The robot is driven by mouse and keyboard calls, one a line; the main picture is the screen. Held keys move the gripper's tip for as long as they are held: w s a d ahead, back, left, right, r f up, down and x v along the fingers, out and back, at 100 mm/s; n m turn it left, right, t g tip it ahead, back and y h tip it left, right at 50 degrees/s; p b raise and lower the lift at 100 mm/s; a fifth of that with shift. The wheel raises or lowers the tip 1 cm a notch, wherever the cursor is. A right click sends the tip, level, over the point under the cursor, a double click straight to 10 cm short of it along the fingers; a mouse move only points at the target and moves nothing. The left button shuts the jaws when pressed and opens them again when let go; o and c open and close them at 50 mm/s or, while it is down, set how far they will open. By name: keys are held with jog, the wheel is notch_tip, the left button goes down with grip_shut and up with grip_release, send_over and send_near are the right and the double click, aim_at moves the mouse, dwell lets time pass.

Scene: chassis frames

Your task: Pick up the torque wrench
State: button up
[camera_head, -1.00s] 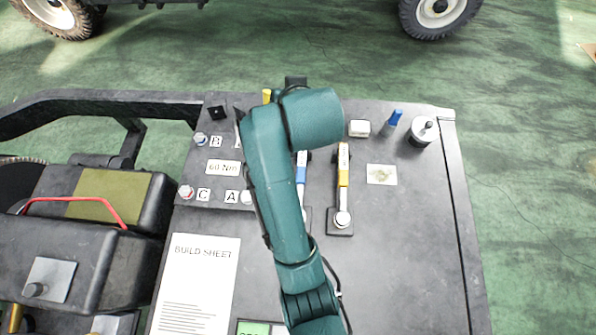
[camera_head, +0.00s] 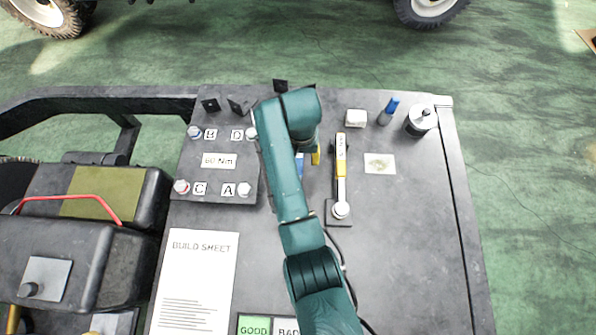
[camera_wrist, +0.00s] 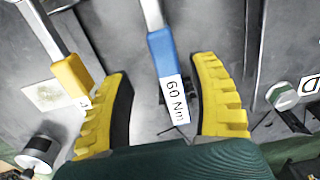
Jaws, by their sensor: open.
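A torque wrench with a blue handle (camera_wrist: 162,52) and a "60 Nm" label lies between my fingers in the wrist view. In the head view only a bit of its blue handle (camera_head: 299,166) shows beside my arm; the rest is hidden. A second wrench with a yellow handle (camera_head: 341,158) lies to its right, and also shows at left in the wrist view (camera_wrist: 72,78). My gripper (camera_wrist: 163,68) is open, with its yellow fingers on either side of the blue handle. Its height above the handle is hard to tell. In the head view one yellow finger (camera_head: 316,156) shows.
A plate with bolts marked A to D and a "60 Nm" card (camera_head: 219,161) lies left of my arm. A white block (camera_head: 356,118), a blue item (camera_head: 389,110) and a round metal knob (camera_head: 421,120) stand at back right. The table's right front is clear.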

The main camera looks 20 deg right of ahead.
jog(key=f, duration=0.1)
jog(key=f+b, duration=0.1)
jog(key=f, duration=0.1)
jog(key=f+b, duration=0.1)
jog(key=f, duration=0.1)
jog(key=shift+w+a, duration=0.2)
jog(key=shift+a, duration=0.05)
jog(key=shift+c, duration=0.4)
grip_shut()
